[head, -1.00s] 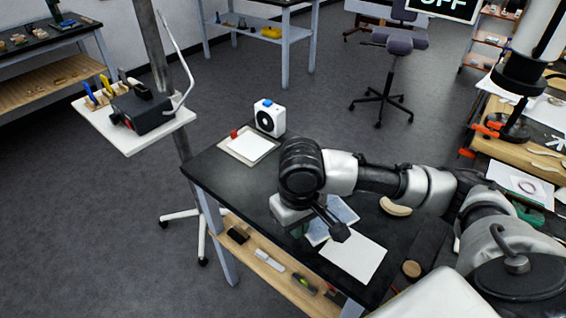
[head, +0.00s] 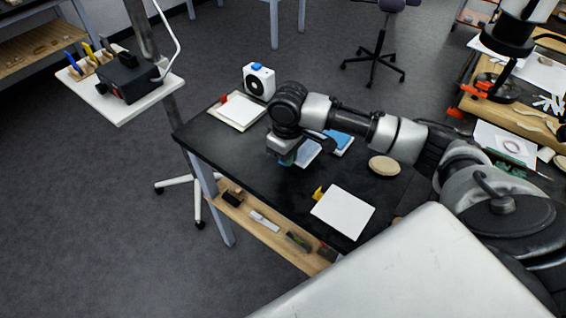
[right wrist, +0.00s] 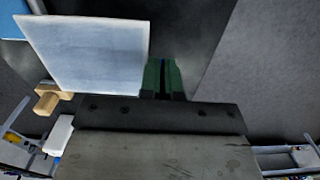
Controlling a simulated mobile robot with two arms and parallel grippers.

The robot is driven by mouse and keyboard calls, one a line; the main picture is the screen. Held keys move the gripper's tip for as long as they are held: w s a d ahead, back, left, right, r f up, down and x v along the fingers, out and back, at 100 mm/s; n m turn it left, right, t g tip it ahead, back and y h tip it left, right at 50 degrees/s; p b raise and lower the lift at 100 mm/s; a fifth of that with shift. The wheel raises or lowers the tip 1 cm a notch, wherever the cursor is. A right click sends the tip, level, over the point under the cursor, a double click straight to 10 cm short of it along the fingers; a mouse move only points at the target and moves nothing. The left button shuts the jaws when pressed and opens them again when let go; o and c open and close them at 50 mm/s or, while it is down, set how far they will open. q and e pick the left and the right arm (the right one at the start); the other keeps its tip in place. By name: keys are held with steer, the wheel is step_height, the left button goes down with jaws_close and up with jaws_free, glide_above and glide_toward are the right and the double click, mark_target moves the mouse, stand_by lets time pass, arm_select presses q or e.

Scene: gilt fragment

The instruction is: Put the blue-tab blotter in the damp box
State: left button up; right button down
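A shallow pale box with a bright blue inside (head: 341,140), seemingly the damp box, is on the black table. A pale bluish panel (head: 308,153), seemingly its lid, lies to its left, beside my right gripper (head: 286,160). In the right wrist view the panel (right wrist: 88,52) has a wooden knob (right wrist: 47,98), and a blue corner (right wrist: 14,22) shows beyond it. The green fingers (right wrist: 162,76) are close together by the panel's right edge, with nothing visible between them; whether they touch it is unclear. I cannot make out a blue-tab blotter. My left gripper is out of view.
A white sheet with a yellow tab (head: 343,213) lies at the front of the table (head: 250,165); one with a red tab (head: 240,111) lies at the back left. A white blue-topped device (head: 258,81) and a beige oval (head: 384,165) are also there.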

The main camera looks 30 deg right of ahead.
mark_target(283, 175)
steer(key=shift+w+a+f, duration=0.35)
steer(key=shift+w+f, duration=0.1)
steer(key=shift+w, duration=0.1)
steer(key=shift+f+p, duration=0.3)
steer(key=shift+f, duration=1.7)
steer(key=c, duration=1.4)
jaws_free()
steer(key=shift+f, duration=0.1)
steer(key=shift+o, duration=0.2)
